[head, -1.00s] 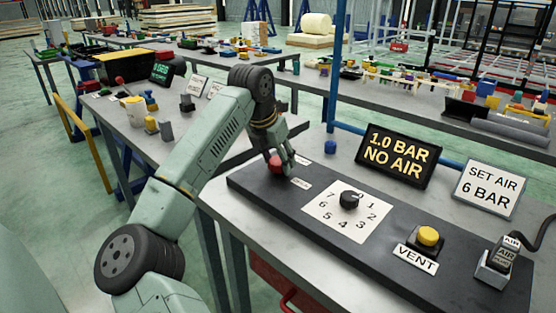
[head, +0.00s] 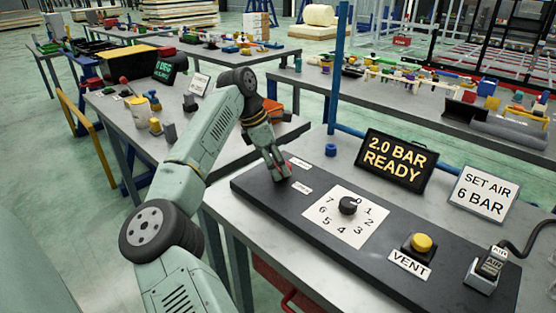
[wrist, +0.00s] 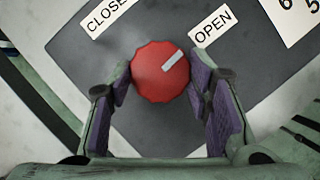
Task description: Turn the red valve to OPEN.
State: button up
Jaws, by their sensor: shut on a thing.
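The red valve (wrist: 160,72) is a round knob with a pale pointer mark, seen in the wrist view between my fingers. Its mark points up and right, toward the OPEN label (wrist: 211,26). The CLOSED label (wrist: 106,17), partly cut off, is up and left of the knob. My gripper (wrist: 162,88) has its two purple-padded fingers on either side of the knob, shut on it. In the head view my gripper (head: 281,180) is at the left end of the black panel (head: 245,190), and its fingers hide most of the valve. The display (head: 396,160) reads 2.0 BAR READY.
On the panel right of my gripper are a black dial (head: 348,205) on a numbered plate, a yellow VENT button (head: 421,244) and an AIR connector (head: 490,265). A blue post (head: 338,70) rises behind the panel.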

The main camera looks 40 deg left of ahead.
jog(key=shift+m+g, duration=0.3)
jog(key=shift+m, duration=0.2)
jog(key=o, duration=1.1)
jog(key=shift+o, duration=0.2)
jog(key=v, duration=1.2)
jog(key=shift+a, duration=0.15)
jog(key=shift+f, duration=0.1)
